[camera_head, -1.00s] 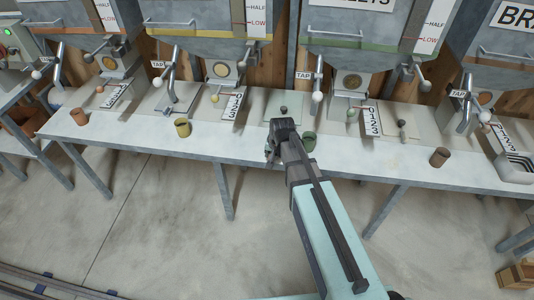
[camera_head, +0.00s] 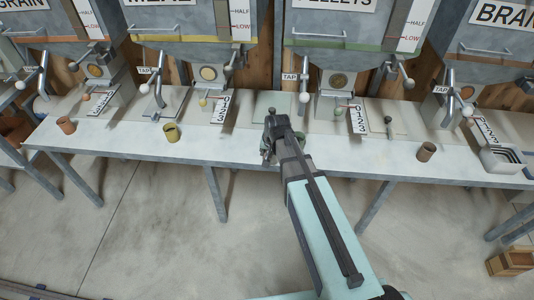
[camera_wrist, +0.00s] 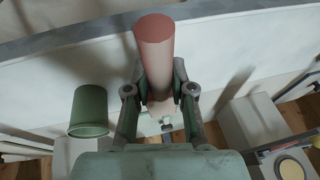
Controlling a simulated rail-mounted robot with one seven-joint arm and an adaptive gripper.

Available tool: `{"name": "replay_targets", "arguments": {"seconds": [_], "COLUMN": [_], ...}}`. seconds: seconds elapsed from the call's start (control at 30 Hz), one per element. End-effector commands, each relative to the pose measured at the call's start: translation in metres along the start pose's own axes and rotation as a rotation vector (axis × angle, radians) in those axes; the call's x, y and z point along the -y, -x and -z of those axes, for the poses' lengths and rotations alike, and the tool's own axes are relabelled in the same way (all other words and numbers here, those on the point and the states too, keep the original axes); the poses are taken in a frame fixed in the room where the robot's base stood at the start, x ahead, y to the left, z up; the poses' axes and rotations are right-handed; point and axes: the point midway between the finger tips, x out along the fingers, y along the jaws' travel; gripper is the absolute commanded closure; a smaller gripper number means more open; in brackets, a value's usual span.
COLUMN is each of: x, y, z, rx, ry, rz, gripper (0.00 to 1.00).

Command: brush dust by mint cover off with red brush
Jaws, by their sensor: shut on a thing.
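The mint cover (camera_head: 285,103) is a pale green plate lying on the bench, with a dark knob (camera_head: 272,111) near it. My gripper (camera_head: 269,152) is over the front of the bench, just in front of the cover. In the wrist view my gripper (camera_wrist: 160,98) is shut on the red brush (camera_wrist: 155,45), a thick dull-red cylinder between the two fingers. A paler end of the brush (camera_wrist: 163,108) shows between the fingers. The cover is mostly hidden by my gripper in the wrist view. I cannot make out any dust.
A green cup (camera_wrist: 89,110) stands beside my gripper in the wrist view. A yellow cup (camera_head: 171,133), an orange cup (camera_head: 66,125) and a brown cup (camera_head: 427,151) stand along the bench (camera_head: 360,155). Hopper outlets and tap levers (camera_head: 303,98) rise behind the cover.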

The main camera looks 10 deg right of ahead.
Motion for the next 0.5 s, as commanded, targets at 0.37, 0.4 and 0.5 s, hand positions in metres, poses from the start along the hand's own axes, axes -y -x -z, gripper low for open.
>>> {"name": "replay_targets", "arguments": {"seconds": [0.37, 0.4, 0.5], "x": [0.0015, 0.0014, 0.0014], "y": [0.0059, 0.0062, 0.0084], "z": [0.0019, 0.0014, -0.0023], "rx": [-0.002, -0.002, -0.002], "ry": [0.0, 0.0, 0.001], "rz": [0.001, 0.001, 0.001], "gripper": [1.0, 1.0, 1.0]}}
